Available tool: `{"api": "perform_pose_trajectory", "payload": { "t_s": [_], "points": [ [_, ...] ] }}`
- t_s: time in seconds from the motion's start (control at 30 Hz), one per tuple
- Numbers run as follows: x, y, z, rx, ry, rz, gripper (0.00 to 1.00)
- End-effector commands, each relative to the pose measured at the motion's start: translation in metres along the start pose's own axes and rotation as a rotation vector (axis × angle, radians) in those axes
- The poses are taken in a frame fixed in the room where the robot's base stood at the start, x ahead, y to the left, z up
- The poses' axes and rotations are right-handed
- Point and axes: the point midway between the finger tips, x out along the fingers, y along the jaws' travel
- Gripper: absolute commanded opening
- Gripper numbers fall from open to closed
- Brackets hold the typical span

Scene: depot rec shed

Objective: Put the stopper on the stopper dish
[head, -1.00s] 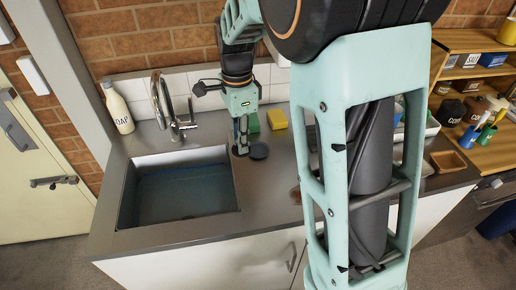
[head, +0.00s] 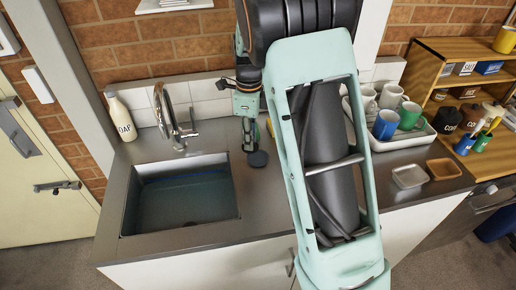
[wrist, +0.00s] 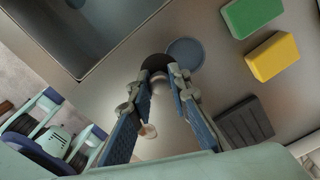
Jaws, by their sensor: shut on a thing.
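The stopper (wrist: 155,62) is a dark round disc at the fingertips of my gripper (wrist: 160,76) in the wrist view. My gripper is shut on it, and the fingers hide part of it. The stopper dish (wrist: 185,53) is a blue-grey round disc on the counter, just right of the stopper in this view. I cannot tell how high the stopper is above the counter. In the head view my gripper (head: 249,148) points down beside the dish (head: 258,159), which lies right of the sink. The stopper is hard to make out there.
The sink (head: 181,200) lies to the left, with the tap (head: 174,120) and soap bottle (head: 121,116) behind it. A green sponge (wrist: 252,12), a yellow sponge (wrist: 272,57) and a dark ribbed block (wrist: 245,122) are near the dish. Mugs (head: 385,125) stand further right.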

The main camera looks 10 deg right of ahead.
Motion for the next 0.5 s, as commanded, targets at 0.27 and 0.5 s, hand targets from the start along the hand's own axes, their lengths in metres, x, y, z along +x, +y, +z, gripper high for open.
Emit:
{"api": "perform_pose_trajectory", "payload": {
  "t_s": [0.27,0.5],
  "points": [
    [0.044,-0.033,-0.012,0.0,0.001,0.002,0.0],
    [0.056,-0.042,-0.015,0.0,0.0,0.002,0.0]
  ]
}}
